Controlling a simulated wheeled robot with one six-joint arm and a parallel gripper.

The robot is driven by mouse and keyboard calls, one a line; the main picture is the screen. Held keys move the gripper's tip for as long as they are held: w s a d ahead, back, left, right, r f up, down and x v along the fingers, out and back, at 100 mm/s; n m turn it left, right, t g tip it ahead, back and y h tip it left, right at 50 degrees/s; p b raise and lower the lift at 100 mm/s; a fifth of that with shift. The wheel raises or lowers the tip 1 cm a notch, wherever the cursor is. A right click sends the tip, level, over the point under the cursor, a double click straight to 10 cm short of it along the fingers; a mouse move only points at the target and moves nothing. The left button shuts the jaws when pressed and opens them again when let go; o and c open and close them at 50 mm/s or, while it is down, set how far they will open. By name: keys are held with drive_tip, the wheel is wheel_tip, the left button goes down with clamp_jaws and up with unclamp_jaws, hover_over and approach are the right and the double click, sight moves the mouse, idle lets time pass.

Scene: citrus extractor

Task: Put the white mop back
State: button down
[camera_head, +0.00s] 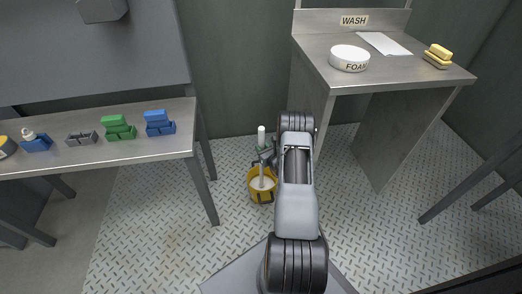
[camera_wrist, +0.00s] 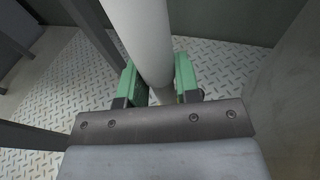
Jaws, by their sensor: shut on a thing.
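The white mop's handle (camera_head: 262,133) stands nearly upright in the head view. Its lower end is at the yellow bucket (camera_head: 255,196), which stands on the floor; whether it touches the bottom cannot be told. My gripper (camera_head: 264,158) is shut around the handle above the bucket. In the wrist view the thick white handle (camera_wrist: 142,35) passes between the green fingers of my gripper (camera_wrist: 160,84). The mop's lower end is hidden there. My arm hides part of the floor right of the bucket.
A steel wash table (camera_head: 398,80) stands behind right, bearing a white round tub (camera_head: 350,58) and yellow sponges (camera_head: 438,52). A bench (camera_head: 100,158) at left holds blue and green blocks (camera_head: 119,127). Patterned floor (camera_head: 150,220) is free between bench and bucket.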

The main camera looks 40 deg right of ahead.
drive_tip(key=c, duration=0.8)
unclamp_jaws()
drive_tip(key=shift+f, duration=0.15)
